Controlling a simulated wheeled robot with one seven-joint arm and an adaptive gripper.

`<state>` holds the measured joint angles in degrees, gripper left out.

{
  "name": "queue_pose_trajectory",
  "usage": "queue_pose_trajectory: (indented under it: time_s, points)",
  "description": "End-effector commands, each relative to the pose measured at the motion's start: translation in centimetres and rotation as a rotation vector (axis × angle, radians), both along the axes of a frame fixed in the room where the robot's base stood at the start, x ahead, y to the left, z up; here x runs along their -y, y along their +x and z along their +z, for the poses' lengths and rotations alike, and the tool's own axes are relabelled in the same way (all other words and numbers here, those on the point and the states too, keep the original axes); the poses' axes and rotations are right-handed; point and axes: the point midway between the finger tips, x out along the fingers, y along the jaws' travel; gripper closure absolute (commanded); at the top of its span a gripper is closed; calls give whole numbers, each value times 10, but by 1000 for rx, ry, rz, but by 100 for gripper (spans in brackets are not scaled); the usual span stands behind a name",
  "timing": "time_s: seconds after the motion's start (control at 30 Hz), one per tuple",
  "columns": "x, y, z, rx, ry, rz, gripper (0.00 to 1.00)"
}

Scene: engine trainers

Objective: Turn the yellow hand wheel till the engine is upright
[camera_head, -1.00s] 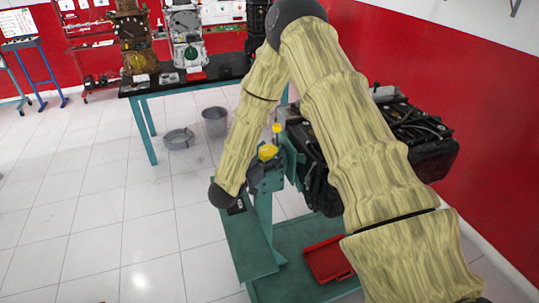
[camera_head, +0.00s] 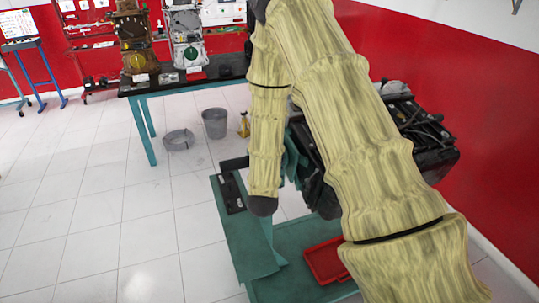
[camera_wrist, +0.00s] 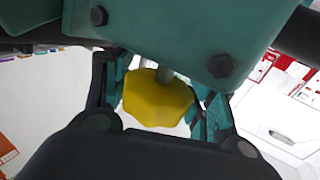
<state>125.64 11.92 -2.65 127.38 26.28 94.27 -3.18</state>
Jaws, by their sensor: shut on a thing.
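The yellow hand wheel (camera_wrist: 157,98) is in the middle of the wrist view, on a short metal shaft under a teal bracket (camera_wrist: 170,35). My gripper (camera_wrist: 162,104) is shut on the wheel, with one finger at each side of it. In the head view my arm hides both the wheel and the gripper. The dark engine (camera_head: 428,142) hangs on the teal stand (camera_head: 236,238), right of my arm. My arm covers its middle, so its exact tilt cannot be told.
A red tray (camera_head: 325,262) lies on the stand's base. A grey bucket (camera_head: 214,123) and a small yellow object (camera_head: 244,124) stand on the floor behind. A dark-topped bench (camera_head: 180,80) holds other engines. The tiled floor at left is clear.

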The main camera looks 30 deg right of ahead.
Motion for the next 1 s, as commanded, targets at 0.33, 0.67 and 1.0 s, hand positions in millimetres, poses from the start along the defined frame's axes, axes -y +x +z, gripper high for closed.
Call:
queue_pose_trajectory:
  time_s: [0.33,0.67,1.0]
  points:
    - [0,0,-3,0,-1,273,67]
    - [0,0,-2,0,-1,501,67]
    - [-2,1,-1,0,0,645,67]
